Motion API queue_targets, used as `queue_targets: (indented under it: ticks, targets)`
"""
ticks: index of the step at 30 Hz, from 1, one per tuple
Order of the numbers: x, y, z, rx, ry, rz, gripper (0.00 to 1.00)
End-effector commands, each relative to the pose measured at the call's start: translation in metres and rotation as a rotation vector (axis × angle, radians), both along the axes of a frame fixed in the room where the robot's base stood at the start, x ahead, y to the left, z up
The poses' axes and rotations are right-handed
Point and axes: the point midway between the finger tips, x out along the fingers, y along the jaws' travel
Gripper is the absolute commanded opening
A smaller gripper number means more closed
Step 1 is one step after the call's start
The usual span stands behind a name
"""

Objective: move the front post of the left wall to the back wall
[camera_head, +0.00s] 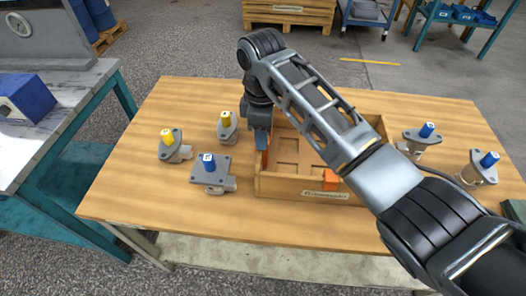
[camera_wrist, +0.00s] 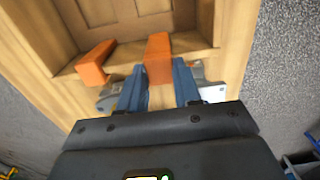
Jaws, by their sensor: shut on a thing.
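The wooden box (camera_head: 278,187) stands on the table. My gripper (camera_head: 262,143) reaches down at its left wall, with blue fingers closed on an orange post (camera_wrist: 158,52). In the wrist view my gripper (camera_wrist: 160,88) has one finger on each side of this post, just inside the left wall. I cannot tell whether the post is lifted. A second orange post (camera_wrist: 95,63) stands on the same wall, farther toward the back. Another orange post (camera_head: 331,180) shows at the front wall. The back wall is partly hidden by my arm.
Left of the box are two yellow-capped motors (camera_head: 171,146) (camera_head: 227,126) and a blue-capped one (camera_head: 211,173). Two blue-capped motors (camera_head: 424,138) (camera_head: 481,166) stand at the right. The table (camera_head: 165,215) is clear at its front left. A grey bench (camera_head: 50,110) stands at the far left.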

Motion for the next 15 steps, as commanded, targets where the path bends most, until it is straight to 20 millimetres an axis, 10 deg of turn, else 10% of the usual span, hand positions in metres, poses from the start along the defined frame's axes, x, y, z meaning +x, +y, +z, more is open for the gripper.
queue_targets:
  ticks: [15]
  targets:
    - [0.0, 0.0, 0.031, 0.0, 0.0, 0.001, 0.0]
